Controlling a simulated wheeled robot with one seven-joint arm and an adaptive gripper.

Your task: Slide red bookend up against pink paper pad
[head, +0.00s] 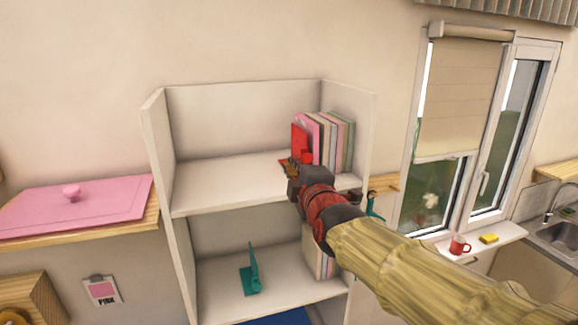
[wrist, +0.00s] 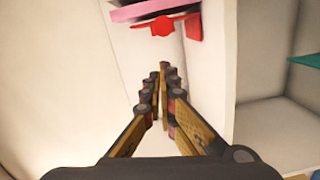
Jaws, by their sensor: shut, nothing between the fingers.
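The red bookend (head: 299,138) stands on the upper shelf at the left end of a row of upright pads or books. The pink paper pad (head: 314,128) stands just right of it. In the wrist view the red bookend (wrist: 162,25) lies close along the pink pad (wrist: 140,11); I cannot tell whether they touch. My gripper (head: 287,164) is at the upper shelf's front, low and near the bookend, hiding part of its lower end. In the wrist view my gripper's fingers (wrist: 162,72) are shut and empty, with the tips apart from the bookend.
The white shelf unit (head: 180,190) has side walls and a back. The upper shelf is clear left of the bookend. A teal bookend (head: 251,273) and more books (head: 318,255) stand on the lower shelf. A red mug (head: 459,246) stands on the windowsill at right.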

